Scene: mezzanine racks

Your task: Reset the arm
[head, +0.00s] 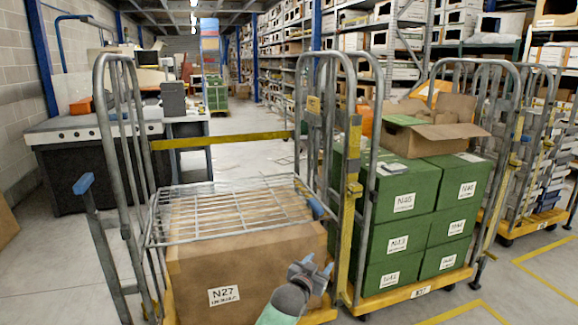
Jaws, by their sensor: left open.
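My left gripper (311,272) shows at the bottom centre of the head view, with its arm coming in from below. Its fingers are apart and nothing is between them. It is in front of the right part of a large brown box (240,287) labelled N27, and I cannot tell whether it touches the box. The box stands in a grey roll cage (120,150) under a wire shelf (230,207). My right gripper is not in the view.
A second roll cage (480,75) to the right holds several green boxes (398,205) and an open cardboard box (435,131). A workbench (60,130) stands at the left. Long racks line the right side. The aisle floor (245,125) behind the cages is mostly clear.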

